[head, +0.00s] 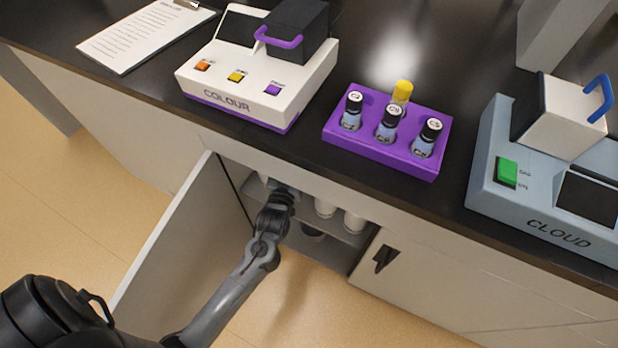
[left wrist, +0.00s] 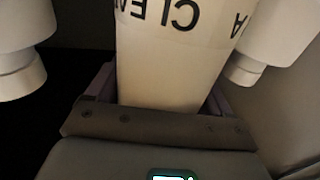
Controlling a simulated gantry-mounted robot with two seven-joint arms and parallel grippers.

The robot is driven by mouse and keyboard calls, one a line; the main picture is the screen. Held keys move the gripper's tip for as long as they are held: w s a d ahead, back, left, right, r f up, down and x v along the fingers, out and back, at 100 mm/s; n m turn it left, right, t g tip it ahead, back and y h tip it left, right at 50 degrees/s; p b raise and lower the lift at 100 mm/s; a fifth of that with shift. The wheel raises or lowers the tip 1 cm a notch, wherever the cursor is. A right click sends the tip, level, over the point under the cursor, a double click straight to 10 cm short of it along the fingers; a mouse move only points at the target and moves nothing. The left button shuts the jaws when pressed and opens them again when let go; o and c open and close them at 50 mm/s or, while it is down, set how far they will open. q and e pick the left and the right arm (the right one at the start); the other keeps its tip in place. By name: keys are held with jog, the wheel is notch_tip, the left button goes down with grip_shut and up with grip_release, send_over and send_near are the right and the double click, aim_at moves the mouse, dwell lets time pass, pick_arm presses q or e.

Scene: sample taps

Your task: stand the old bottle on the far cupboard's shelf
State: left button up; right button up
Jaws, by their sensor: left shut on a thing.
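My left gripper (head: 283,188) reaches into the open cupboard under the counter. In the left wrist view the gripper (left wrist: 160,98) is shut on a white bottle (left wrist: 175,60) with black lettering, partly readable as "CLEA", upside down in that view. The bottle's far end is out of frame, and the gripper mostly hides it in the head view. The cupboard's shelf (head: 340,234) holds white bottles (head: 325,207) (head: 354,222) to the right of the gripper. I cannot tell whether the held bottle touches the shelf. My right gripper is not in view.
The open cupboard door (head: 165,240) stands left of my arm. A shut door with a black handle (head: 384,258) is on the right. White objects flank the held bottle closely in the left wrist view (left wrist: 25,35) (left wrist: 275,35). A purple vial rack (head: 380,150) sits on the counter above.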

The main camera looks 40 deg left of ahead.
pick_arm(q)
notch_tip(320, 180, down, 4)
jog(key=shift+s+d+f+b, duration=0.1)
jog(key=shift+b, duration=0.9)
jog(key=shift+f+b, duration=1.25)
jog(key=shift+f, duration=0.7)
jog(key=o, duration=1.2)
jog(key=shift+f, duration=0.15)
